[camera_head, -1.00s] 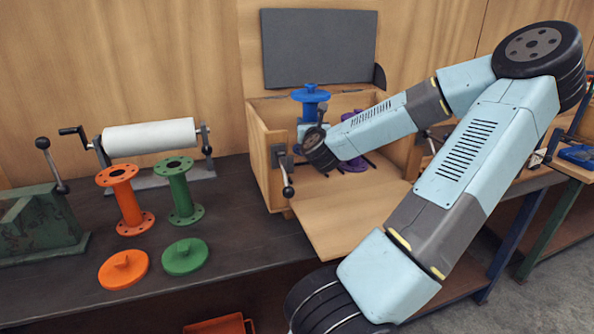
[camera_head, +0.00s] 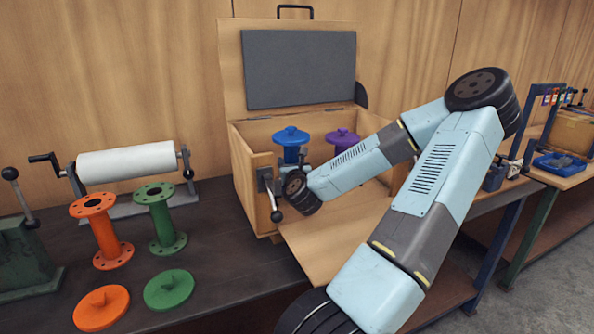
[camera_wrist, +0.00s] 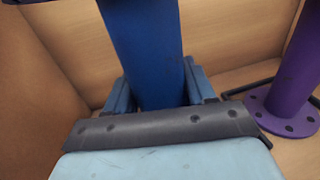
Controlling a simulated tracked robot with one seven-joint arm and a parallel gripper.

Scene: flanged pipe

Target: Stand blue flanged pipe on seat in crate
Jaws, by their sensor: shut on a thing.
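The blue flanged pipe (camera_head: 291,153) is upright inside the wooden crate (camera_head: 249,185), at its left side. A blue disc with a raised knob (camera_head: 290,135) tops it. My gripper (camera_head: 292,165) is shut on the pipe's shaft; the wrist view shows the blue shaft (camera_wrist: 145,50) between the fingers (camera_wrist: 160,92). The pipe's lower end and any seat under it are hidden by my gripper and arm, so I cannot tell whether it touches the floor. A purple flanged pipe (camera_head: 342,142) stands to its right; its bolted lower flange (camera_wrist: 290,112) shows in the wrist view.
The crate's lid is raised and its front panel (camera_head: 310,245) is folded down. An orange pipe (camera_head: 102,232), a green pipe (camera_head: 160,220), an orange disc (camera_head: 101,308) and a green disc (camera_head: 168,290) are on the bench left of the crate. A paper roll (camera_head: 127,160) stands behind them.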

